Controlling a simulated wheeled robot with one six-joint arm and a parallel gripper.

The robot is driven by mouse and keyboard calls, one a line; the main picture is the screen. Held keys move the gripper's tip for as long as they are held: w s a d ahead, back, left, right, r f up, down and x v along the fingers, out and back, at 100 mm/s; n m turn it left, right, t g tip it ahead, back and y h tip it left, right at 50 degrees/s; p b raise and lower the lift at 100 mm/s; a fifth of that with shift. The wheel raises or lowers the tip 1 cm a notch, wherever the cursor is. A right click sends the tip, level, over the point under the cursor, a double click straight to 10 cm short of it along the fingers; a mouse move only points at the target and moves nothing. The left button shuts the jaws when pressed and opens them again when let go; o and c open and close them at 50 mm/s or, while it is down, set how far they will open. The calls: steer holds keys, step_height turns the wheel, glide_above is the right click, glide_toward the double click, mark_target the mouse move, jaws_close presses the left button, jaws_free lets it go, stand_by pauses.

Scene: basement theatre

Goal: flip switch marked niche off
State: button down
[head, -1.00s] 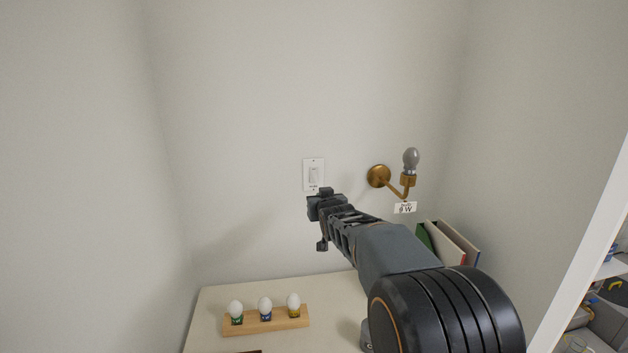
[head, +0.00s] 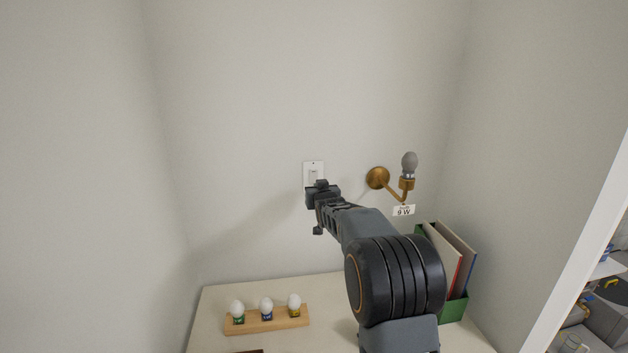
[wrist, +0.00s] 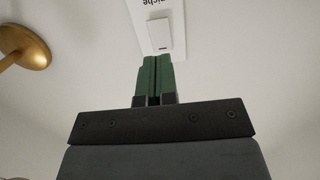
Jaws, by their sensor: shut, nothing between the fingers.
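The white light switch (head: 313,173) is on the back wall, left of the lamp; my gripper covers its lower part in the head view. In the wrist view the switch plate (wrist: 137,22) shows the upside-down word "niche", with the raised rocker (wrist: 159,35) just beyond the fingertips. My gripper (head: 318,186) is in front of the lower part of the plate. In the wrist view its green fingers (wrist: 155,60) are together and empty, pointing at the rocker end away from the label. I cannot tell whether they touch it.
A brass wall lamp (head: 377,178) with a grey, unlit bulb (head: 409,164) is right of the switch, with a "9 W" label (head: 404,211). Below, a pale counter (head: 335,295) holds a wooden rack (head: 267,321) of bulbs and a green file box (head: 453,308).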

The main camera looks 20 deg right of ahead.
mark_target(313, 181)
steer(key=shift+p+x, duration=1.5)
steer(key=shift+x, duration=2)
steer(key=shift+f, duration=0.1)
steer(key=t+b, duration=0.2)
steer(key=b, duration=0.6)
steer(key=shift+w+b, duration=0.2)
steer(key=shift+b, duration=0.2)
steer(key=shift+s+a+f+b, duration=0.1)
steer(key=shift+f+b, duration=0.05)
steer(key=shift+b, duration=0.65)
steer(key=s+a+f+b, duration=0.1)
steer(key=s+b, duration=0.5)
steer(key=s, duration=0.7)
steer(key=shift+s+a, duration=0.3)
steer(key=shift+a, duration=0.4)
